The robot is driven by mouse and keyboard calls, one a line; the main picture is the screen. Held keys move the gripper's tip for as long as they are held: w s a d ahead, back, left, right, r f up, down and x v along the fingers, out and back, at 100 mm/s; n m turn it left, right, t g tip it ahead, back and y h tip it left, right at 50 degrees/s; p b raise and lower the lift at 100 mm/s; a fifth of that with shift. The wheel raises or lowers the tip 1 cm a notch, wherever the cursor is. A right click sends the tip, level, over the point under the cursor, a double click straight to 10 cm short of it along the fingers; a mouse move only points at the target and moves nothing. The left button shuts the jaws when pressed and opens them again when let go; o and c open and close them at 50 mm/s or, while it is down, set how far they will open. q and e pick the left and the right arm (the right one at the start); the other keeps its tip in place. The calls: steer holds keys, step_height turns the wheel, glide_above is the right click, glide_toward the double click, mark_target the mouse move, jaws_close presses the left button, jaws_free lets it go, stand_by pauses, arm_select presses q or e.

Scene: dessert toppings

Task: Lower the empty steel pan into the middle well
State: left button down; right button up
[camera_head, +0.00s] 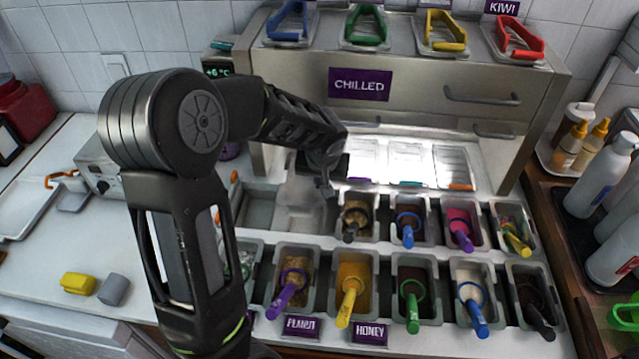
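An empty pale steel pan (298,212) is at the back row of the topping counter, left of the pan of brown crumbs (355,216). My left gripper (325,188) comes down at its right rim, fingers pointing down, and appears shut on that rim. The gripper's body hides part of the pan's back right corner. The well under the pan is hidden, so I cannot tell how far the pan sits in it. An empty grey compartment (259,209) lies just left of the pan. My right gripper is not in view.
Filled pans with coloured-handled scoops stand close to the right, and a front row includes the honey pan (355,270). The chilled cabinet (420,105) rises behind. Bottles (598,180) stand at the far right. White counter is free at left, near a yellow block (78,283).

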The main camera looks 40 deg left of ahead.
arm_select(q)
steer(key=shift+f+b, duration=0.8)
steer(key=shift+f, duration=0.55)
steer(key=shift+f+b, duration=1.85)
steer(key=shift+f, duration=0.3)
steer(key=shift+b, duration=0.35)
steer(key=shift+f+b, duration=0.25)
steer(key=shift+b, duration=0.05)
steer(key=shift+f+b, duration=0.3)
steer(key=shift+b, duration=0.05)
steer(key=shift+f+b, duration=0.8)
steer(key=shift+b, duration=0.05)
steer(key=shift+b, duration=0.3)
